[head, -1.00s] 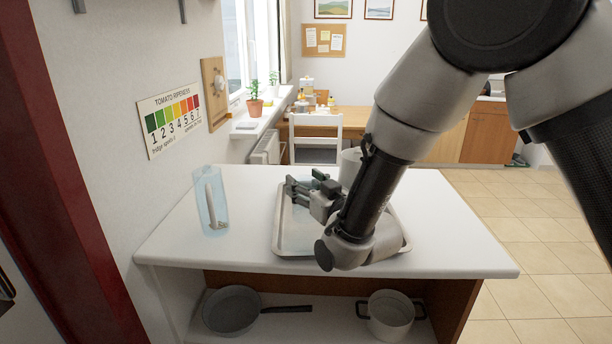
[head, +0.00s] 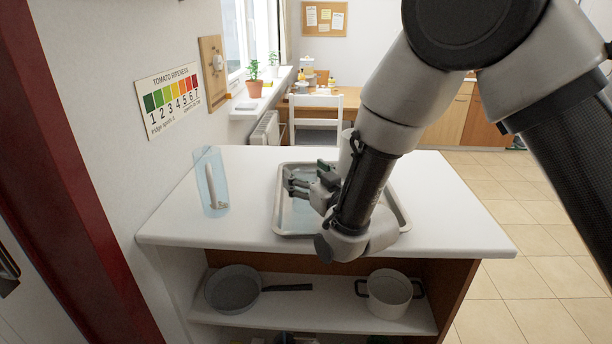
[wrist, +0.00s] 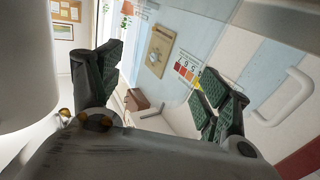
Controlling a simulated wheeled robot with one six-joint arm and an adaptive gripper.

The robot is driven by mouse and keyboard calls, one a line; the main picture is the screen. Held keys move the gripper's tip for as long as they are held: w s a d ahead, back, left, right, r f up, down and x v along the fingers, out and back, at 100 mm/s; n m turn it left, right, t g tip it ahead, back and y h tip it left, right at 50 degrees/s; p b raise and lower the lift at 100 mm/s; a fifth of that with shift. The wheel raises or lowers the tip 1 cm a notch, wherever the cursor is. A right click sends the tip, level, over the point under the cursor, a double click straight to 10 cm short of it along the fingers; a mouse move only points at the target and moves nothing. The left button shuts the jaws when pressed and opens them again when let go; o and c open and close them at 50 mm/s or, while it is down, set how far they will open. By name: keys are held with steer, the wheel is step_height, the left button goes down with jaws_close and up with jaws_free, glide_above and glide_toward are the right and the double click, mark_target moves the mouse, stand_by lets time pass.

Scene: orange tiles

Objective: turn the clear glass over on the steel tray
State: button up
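My gripper (head: 308,180) is low over the steel tray (head: 296,234) and points left, with its fingers spread. A pale blue see-through patch (head: 302,214) shows on the tray just below the fingers; it looks like part of the clear glass, mostly hidden by my gripper. I cannot tell which way up it stands or whether the fingers touch it. In the wrist view my gripper (wrist: 160,88) has its dark green pads wide apart. A pale blue tint lies in the gap between and beyond them; I cannot make out a clear glass outline there.
A tall clear vessel (head: 221,190) with a pale stick-like thing inside stands at the left of the white worktop (head: 455,215). A white container (head: 346,150) stands behind my wrist. The worktop right of the tray is bare. A pan (head: 233,290) and a pot (head: 389,293) sit below.

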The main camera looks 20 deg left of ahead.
step_height(320, 180, up, 10)
steer(key=shift+f, duration=0.15)
steer(key=w+d+r+m+g+h, duration=0.1)
steer(key=d+r+h, duration=0.1)
steer(key=d, duration=0.8)
steer(key=w+d+r+m+h, duration=0.1)
steer(key=w+d+m+h, duration=0.15)
steer(key=d, duration=0.75)
steer(key=w+d+r+m+g+h, duration=0.1)
steer(key=d+r+h, duration=0.15)
steer(key=d, duration=0.75)
steer(key=s+d+f+m+g+h, duration=0.1)
steer(key=s+d+h, duration=0.1)
steer(key=s+d, duration=0.55)
steer(key=s+d+m+g+h, duration=0.15)
steer(key=s+d, duration=0.25)
steer(key=d, duration=0.6)
steer(key=s+d+f+m+g+h, duration=0.1)
steer(key=s+d, duration=0.3)
steer(key=s, duration=0.3)
steer(key=s+d+f+m+g+h, duration=0.1)
steer(key=s+d+g+h, duration=0.1)
steer(key=s+d, duration=0.3)
steer(key=s, duration=0.3)
steer(key=shift+m, duration=0.3)
steer(key=shift+d, duration=0.1)
